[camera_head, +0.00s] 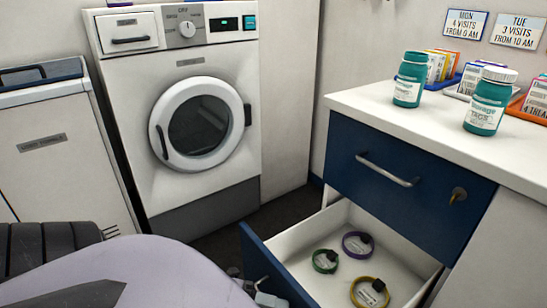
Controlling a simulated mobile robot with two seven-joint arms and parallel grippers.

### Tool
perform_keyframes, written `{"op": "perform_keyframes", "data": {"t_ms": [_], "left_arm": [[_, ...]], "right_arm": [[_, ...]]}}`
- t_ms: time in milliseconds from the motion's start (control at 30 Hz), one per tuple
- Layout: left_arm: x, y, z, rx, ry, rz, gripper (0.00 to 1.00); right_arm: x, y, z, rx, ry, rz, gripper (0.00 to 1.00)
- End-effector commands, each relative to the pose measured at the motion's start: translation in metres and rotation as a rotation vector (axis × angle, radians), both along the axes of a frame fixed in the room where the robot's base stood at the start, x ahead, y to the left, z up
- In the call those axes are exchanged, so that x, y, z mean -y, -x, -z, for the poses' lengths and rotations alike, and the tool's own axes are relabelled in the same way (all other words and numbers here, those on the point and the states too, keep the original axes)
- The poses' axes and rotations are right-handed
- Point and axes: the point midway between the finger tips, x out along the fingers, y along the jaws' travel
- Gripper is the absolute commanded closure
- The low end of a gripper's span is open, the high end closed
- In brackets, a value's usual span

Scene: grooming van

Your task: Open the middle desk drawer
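Parts of my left gripper (262,292) show at the bottom edge, by the outer face of that panel. Its fingers are mostly hidden, and I cannot tell whether they hold the handle, which is out of sight. My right gripper is not in view.
The white desktop (440,125) carries two teal jars (409,80) (487,104) and trays of cards. A front-loading washer (180,110) stands behind, with a white lidded cabinet (60,150) at left. Dark floor (255,232) shows between washer and drawer.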

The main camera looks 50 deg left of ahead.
Motion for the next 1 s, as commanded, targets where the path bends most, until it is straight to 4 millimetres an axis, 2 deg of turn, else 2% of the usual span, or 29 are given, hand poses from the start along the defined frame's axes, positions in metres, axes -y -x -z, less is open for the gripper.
{"op": "perform_keyframes", "data": {"t_ms": [167, 533, 1000], "left_arm": [[-0.008, 0.007, -0.001, -0.003, -0.001, 0.000, 0.65], [-0.050, 0.042, -0.009, -0.003, -0.002, -0.001, 0.65], [-0.054, 0.046, -0.010, 0.000, 0.000, 0.000, 0.65]], "right_arm": [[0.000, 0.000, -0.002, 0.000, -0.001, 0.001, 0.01], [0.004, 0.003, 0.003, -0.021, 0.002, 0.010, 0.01], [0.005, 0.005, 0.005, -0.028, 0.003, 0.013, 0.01]]}}
